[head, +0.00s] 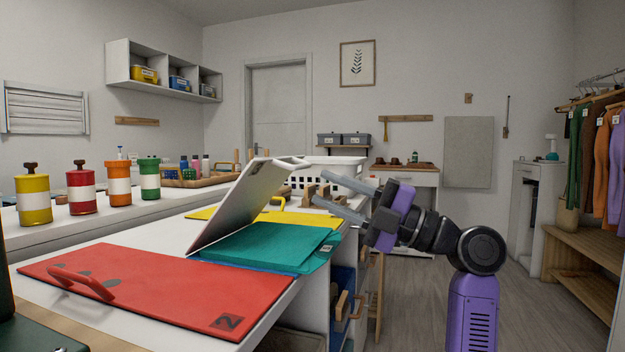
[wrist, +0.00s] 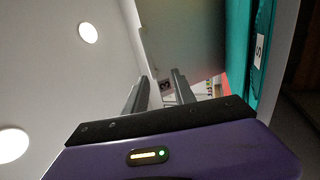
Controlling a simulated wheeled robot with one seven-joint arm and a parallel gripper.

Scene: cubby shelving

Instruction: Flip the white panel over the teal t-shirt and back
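The white panel (head: 235,212) stands tilted up in the head view, its lower edge along the left side of the teal t-shirt and its top leaning right. A pale handle (head: 292,162) is at its top edge. The folded teal t-shirt (head: 265,246) lies flat, partly under the raised panel; it also shows at the right of the wrist view (wrist: 241,60). My gripper (head: 317,186) is just right of the panel, above the t-shirt's far right end. Its fingers are apart, with nothing visible between them; contact with the panel cannot be told.
A red panel (head: 150,285) with a red handle lies flat at the front, and a yellow panel (head: 310,219) lies behind the t-shirt. Several coloured canisters (head: 82,192) stand on the left counter. A white basket (head: 325,172) is behind. Floor is free at right.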

